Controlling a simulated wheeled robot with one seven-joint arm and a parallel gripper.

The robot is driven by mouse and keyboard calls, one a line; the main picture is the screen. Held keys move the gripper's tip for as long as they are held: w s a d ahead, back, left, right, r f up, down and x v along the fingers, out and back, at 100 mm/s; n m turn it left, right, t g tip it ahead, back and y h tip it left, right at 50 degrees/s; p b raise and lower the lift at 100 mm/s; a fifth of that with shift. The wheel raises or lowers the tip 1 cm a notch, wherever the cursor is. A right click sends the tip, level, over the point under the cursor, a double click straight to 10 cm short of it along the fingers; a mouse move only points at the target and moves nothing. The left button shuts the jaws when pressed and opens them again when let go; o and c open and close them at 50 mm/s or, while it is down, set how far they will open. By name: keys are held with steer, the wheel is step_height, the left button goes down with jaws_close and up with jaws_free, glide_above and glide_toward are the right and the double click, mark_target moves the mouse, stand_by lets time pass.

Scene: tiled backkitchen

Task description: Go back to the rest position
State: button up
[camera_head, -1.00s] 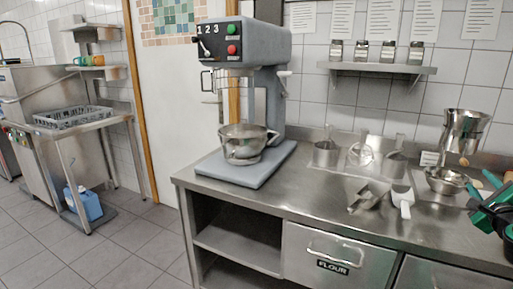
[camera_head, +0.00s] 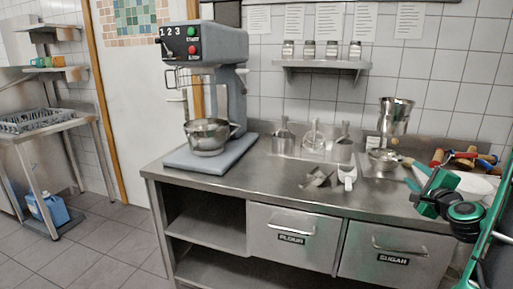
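My gripper (camera_head: 418,192) is at the right of the head view, on my green and black arm, above the right part of the steel counter (camera_head: 262,190). Its fingertips are small and partly hidden by its own body, so I cannot tell whether it is open or shut. No object shows clearly in it. A metal scoop (camera_head: 318,178) and a white scoop (camera_head: 347,176) lie on the counter to its left.
A grey mixer (camera_head: 215,45) with a steel bowl (camera_head: 207,136) stands on the counter's left. A funnel stand (camera_head: 395,118), a small bowl (camera_head: 383,160) and rolling pins (camera_head: 465,156) are near my arm. Drawers are closed.

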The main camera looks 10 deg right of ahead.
steer(key=s+a+f+n+g+y, duration=0.1)
steer(key=a+f+n+g+y, duration=0.25)
steer(key=a+n, duration=0.45)
steer(key=s+a+f+n+g+y, duration=0.25)
steer(key=a+f+n+y, duration=0.2)
steer(key=a, duration=0.55)
steer(key=s+a+n+g, duration=0.1)
steer(key=s+n+g, duration=0.1)
steer(key=s, duration=0.5)
steer(key=s+a+n+g, duration=0.2)
steer(key=s+g, duration=0.2)
steer(key=s, duration=0.4)
steer(key=s+a+n+g+h, duration=0.1)
steer(key=s+a+n+g, duration=0.1)
steer(key=s, duration=0.6)
steer(key=shift+f+n+g, duration=0.15)
steer(key=shift+n+g, duration=0.3)
steer(key=shift+g, duration=0.45)
steer(key=shift+s, duration=0.1)
